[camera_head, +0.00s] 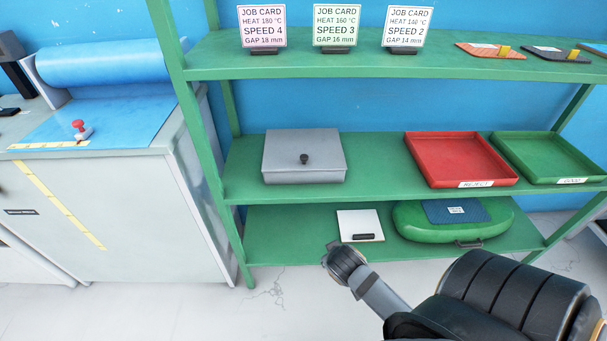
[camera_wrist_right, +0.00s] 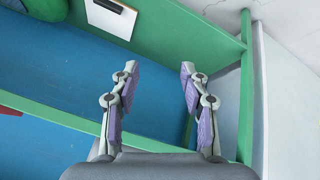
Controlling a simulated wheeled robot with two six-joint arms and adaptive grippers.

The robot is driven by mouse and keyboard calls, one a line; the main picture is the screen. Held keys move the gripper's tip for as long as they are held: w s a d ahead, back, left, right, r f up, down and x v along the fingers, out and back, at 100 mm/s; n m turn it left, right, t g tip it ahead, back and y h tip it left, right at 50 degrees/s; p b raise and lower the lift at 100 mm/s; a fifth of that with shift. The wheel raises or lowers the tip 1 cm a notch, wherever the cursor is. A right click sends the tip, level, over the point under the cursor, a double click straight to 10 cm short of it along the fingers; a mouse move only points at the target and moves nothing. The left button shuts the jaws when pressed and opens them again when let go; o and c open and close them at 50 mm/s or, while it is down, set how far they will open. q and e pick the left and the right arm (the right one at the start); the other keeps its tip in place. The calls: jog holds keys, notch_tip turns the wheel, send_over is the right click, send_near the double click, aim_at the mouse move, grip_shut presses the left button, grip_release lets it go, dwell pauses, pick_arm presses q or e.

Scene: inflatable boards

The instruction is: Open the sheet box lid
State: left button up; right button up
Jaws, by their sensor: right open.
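The sheet box (camera_head: 304,165) is a grey box on the middle green shelf, left of the red tray. My right arm comes in from the lower right in the head view, below the shelves and apart from the box. In the right wrist view my right gripper (camera_wrist_right: 157,88) is open, with nothing between its fingers, near a green shelf edge. The box does not show in the right wrist view. My left gripper is in neither view.
A red tray (camera_head: 459,153) marked REJECT and a green tray (camera_head: 548,151) marked GOOD share the middle shelf (camera_head: 375,179). Below are a white clipboard (camera_head: 360,222) and a green inflatable board (camera_head: 410,228). Job cards stand on the top shelf. A machine (camera_head: 130,190) is at left.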

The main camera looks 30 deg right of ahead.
jog(key=w+d+r+m+t+h+b, duration=0.1)
jog(key=w+d+r+m+t+h, duration=0.15)
jog(key=w+d+r, duration=0.2)
jog(key=n+t+y, duration=0.2)
jog(key=t+y, duration=0.2)
jog(key=t, duration=0.6)
send_near(306, 159)
jog(key=w, duration=0.1)
jog(key=shift+h, duration=0.25)
jog(key=w, duration=0.1)
jog(key=w+b, duration=0.1)
jog(key=w, duration=0.1)
jog(key=w+b, duration=0.1)
jog(key=shift+w+d, duration=0.3)
jog(key=w, duration=0.3)
jog(key=w+p, duration=0.1)
jog(key=w, duration=0.1)
jog(key=shift+w+d, duration=0.1)
jog(key=shift+d, duration=0.25)
jog(key=shift+w, duration=0.2)
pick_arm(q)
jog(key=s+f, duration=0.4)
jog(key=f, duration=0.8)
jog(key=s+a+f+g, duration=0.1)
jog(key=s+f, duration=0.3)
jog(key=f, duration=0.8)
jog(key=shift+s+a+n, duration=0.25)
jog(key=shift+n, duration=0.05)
pick_arm(e)
grip_shut()
